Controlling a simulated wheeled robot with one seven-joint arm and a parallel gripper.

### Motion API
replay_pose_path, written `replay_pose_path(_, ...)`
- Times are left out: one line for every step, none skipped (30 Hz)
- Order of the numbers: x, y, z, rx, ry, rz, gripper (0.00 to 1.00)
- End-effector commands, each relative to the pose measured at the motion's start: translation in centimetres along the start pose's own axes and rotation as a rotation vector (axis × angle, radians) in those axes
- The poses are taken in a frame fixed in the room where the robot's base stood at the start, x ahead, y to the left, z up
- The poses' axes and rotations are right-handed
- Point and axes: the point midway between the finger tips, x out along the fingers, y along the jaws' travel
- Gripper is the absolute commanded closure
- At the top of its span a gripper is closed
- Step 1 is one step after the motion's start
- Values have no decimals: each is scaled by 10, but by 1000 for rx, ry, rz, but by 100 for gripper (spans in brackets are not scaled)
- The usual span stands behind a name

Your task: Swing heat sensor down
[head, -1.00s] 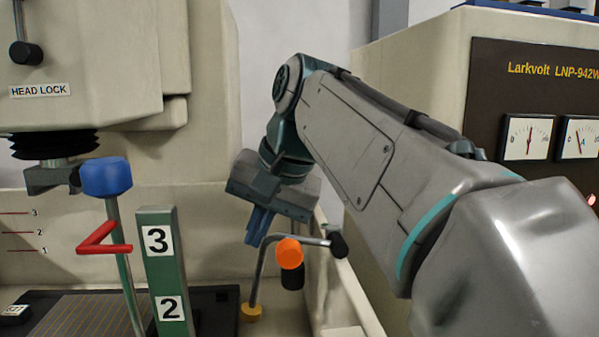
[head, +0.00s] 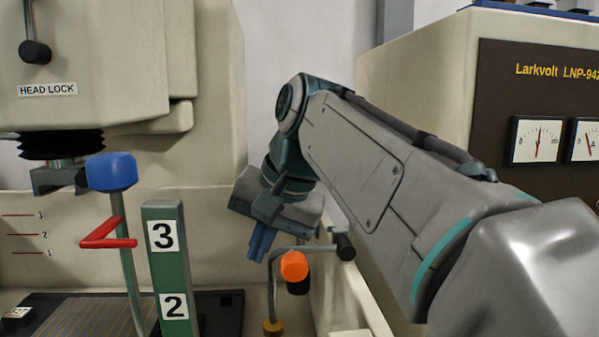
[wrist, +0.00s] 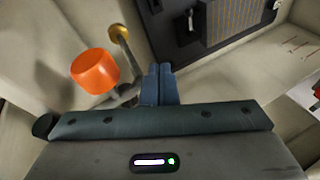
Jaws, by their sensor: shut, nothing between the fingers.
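The heat sensor appears to be the bent grey rod (head: 272,290) in the head view, with an orange knob (head: 294,266), a yellow lower end (head: 272,328) and a black end (head: 345,247) by the tank wall. Its lower end points down. My gripper (head: 260,244) is shut and empty, with its blue fingers pointing down just above and left of the rod's bend. In the wrist view the fingers (wrist: 159,84) lie right of the orange knob (wrist: 95,70), close against the rod. I cannot tell whether they touch it.
A green post (head: 166,255) marked 3 and 2 stands left of the gripper. Beside it is a blue-capped rod (head: 111,172) with a red pointer (head: 108,235). The machine head (head: 90,65) hangs at upper left. A pale tank wall (head: 352,290) runs to the right.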

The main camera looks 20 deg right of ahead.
Motion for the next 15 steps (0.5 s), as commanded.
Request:
replay_pose_path(-2, -1, 0, 0, 0, 0, 100)
replay_pose_path(-3, -2, 0, 0, 0, 0, 100)
replay_pose_path(-5, -3, 0, -1, 0, 0, 100)
replay_pose_path(-8, -4, 0, -1, 0, 0, 100)
replay_pose_path(-10, -6, 0, 0, 0, 0, 100)
replay_pose_path(-14, -8, 0, 0, 1, 0, 100)
replay_pose_path(-18, -11, 0, 0, 1, 0, 100)
replay_pose_path(-22, -13, 1, 1, 1, 0, 100)
replay_pose_path(-27, -16, 1, 1, 1, 0, 100)
replay_pose_path(-31, -19, 2, 0, 1, 0, 100)
replay_pose_path(-35, -21, 2, 0, 1, 0, 100)
replay_pose_path(-40, -24, 2, 0, 1, 0, 100)
replay_pose_path(-40, -28, 4, -2, 2, -1, 100)
replay_pose_path(-42, -32, 6, -3, 2, -2, 100)
replay_pose_path(-47, -38, 8, -3, 2, -2, 100)
